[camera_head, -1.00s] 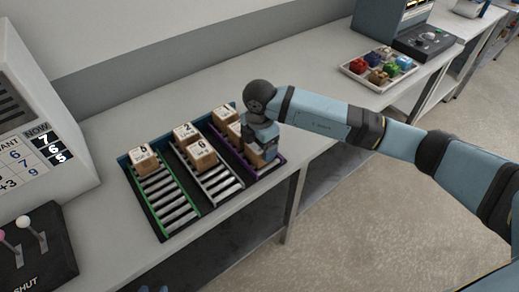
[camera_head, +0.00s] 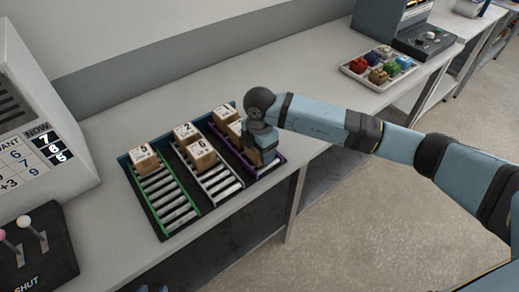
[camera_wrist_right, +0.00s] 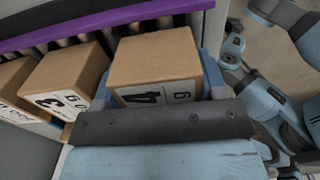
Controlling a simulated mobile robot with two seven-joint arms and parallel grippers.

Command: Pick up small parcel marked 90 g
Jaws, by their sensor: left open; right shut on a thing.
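My right gripper (camera_head: 262,155) is shut on a small brown parcel at the front end of the purple-edged roller lane. In the right wrist view this parcel (camera_wrist_right: 155,62) shows a large 4 and a "g" on its label. The number before the "g" is hidden or unreadable, so I cannot confirm 90 g. In the wrist view, a parcel marked 3 (camera_wrist_right: 68,78) sits beside it, apart from the fingers.
The middle lane holds two parcels (camera_head: 201,154) and the green-edged lane (camera_head: 172,205) holds one (camera_head: 144,158). A grey display box (camera_head: 30,120) and a lever panel (camera_head: 35,250) stand at left. A tray of coloured items (camera_head: 350,72) lies at back right; the counter between is clear.

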